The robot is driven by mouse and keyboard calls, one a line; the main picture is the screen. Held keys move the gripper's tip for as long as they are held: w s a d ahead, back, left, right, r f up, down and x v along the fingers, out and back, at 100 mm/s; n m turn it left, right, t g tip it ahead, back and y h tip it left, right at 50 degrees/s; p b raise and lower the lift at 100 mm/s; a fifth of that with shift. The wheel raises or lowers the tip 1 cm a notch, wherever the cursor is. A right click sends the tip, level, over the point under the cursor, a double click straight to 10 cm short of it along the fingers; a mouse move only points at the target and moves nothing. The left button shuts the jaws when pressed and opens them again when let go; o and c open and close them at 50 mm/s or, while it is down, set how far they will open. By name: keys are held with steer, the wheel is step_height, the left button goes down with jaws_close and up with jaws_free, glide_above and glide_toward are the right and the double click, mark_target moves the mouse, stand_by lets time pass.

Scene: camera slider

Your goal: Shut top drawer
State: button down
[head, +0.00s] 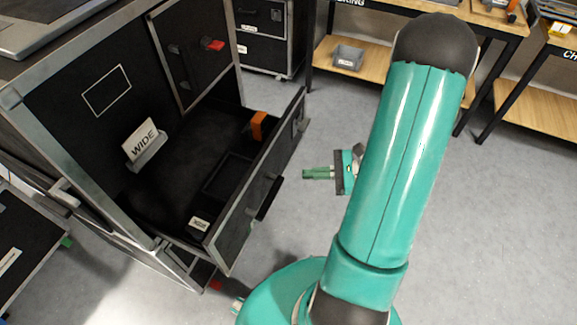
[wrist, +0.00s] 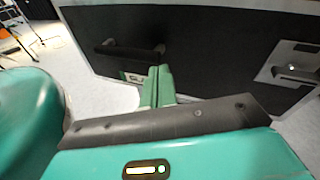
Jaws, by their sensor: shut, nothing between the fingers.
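A black case with metal edges (head: 70,125) stands at the left in the head view. Its drawer (head: 236,228) is pulled out, with a dark front panel and a black bar handle (head: 268,198). In the wrist view the drawer front (wrist: 215,50) fills the upper part, with the handle (wrist: 130,48) left of centre. My gripper (head: 306,173) is to the right of the drawer front, pointing at it with a visible gap. Its green fingers are together and empty, and show in the wrist view (wrist: 160,72), partly covering a pale label below the handle.
A white WIDE card (head: 142,139) stands at the drawer's left, and an orange item (head: 258,126) is near its far end. A metal latch (wrist: 292,68) is on the panel's right. Benches (head: 365,60) stand behind; the grey floor right of the drawer is clear.

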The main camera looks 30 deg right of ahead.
mark_target(278, 162)
steer(key=s+d+f+m+t+h, duration=0.2)
steer(key=d+f+m+t+h, duration=0.1)
steer(key=d+f+m+t, duration=0.25)
steer(key=shift+m, duration=0.25)
steer(key=x, duration=1.3)
steer(key=shift+w+a+r, duration=0.15)
steer(key=shift+r, duration=0.05)
steer(key=shift+w, duration=0.1)
steer(key=x, duration=2.4)
steer(key=shift+w+a+r, duration=0.1)
steer(key=shift+r, duration=0.05)
